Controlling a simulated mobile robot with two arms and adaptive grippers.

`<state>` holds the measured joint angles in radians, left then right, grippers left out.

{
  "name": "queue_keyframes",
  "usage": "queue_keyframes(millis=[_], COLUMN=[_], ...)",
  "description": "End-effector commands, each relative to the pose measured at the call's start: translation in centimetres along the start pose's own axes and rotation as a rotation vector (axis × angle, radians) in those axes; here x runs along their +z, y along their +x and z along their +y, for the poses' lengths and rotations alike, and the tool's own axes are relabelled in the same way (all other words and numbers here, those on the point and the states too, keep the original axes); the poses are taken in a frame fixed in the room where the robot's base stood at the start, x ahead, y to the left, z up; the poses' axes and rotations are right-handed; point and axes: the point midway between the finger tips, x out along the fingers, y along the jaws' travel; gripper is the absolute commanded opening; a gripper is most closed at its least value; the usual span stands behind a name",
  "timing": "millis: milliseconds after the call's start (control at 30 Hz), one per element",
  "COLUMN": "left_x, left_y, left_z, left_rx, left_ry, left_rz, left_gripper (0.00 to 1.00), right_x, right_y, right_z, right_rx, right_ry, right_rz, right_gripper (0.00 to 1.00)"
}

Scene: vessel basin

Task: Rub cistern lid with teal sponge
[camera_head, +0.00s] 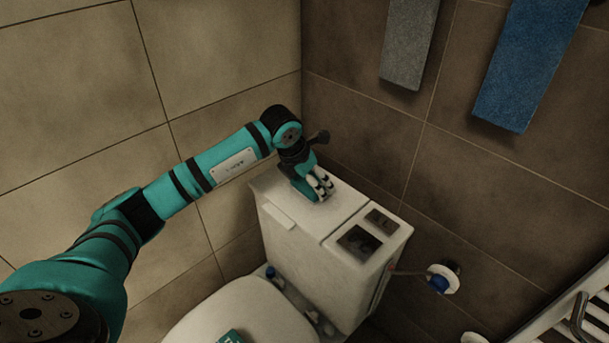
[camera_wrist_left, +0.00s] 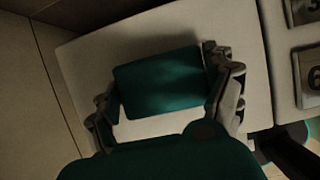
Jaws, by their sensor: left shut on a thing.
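The teal sponge (camera_wrist_left: 160,82) sits between the two fingers of my left gripper (camera_wrist_left: 168,100) in the left wrist view, with one finger on each side. The gripper is shut on it. In the head view my left gripper (camera_head: 319,186) is low over the white cistern lid (camera_head: 343,207), near its back left part. The pale lid also shows under the sponge in the left wrist view (camera_wrist_left: 85,55). I cannot tell whether the sponge touches the lid. My right gripper is not in view.
Two dark plates (camera_head: 359,242) lie on the cistern top's right section. The closed toilet seat (camera_head: 232,312) is in front, with a teal item (camera_head: 230,337) at the picture's bottom edge. Tiled walls close in behind. Grey (camera_head: 408,45) and blue (camera_head: 525,60) towels hang on the right wall.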

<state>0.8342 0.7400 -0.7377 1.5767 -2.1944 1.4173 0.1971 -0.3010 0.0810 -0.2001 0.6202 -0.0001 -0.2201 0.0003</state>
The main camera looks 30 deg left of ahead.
Motion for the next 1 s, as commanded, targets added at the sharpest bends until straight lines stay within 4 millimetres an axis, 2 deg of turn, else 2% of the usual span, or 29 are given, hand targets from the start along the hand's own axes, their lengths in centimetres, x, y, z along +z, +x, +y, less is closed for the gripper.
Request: queue_keyframes(millis=[267,600,1000], left_x=[-0.2,-0.1,0.0], left_y=[0.1,-0.1,0.0], left_z=[-0.9,-3.7,-5.7], left_rx=[-0.002,-0.003,-0.002], left_ry=[0.002,0.002,0.003], left_rz=[0.005,0.004,0.002], left_gripper=[0.65,0.65,0.65], right_x=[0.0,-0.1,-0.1], right_y=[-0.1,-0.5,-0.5], right_z=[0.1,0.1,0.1], right_rx=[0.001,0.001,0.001], right_ry=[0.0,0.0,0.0], right_rz=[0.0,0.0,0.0], right_gripper=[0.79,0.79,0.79])
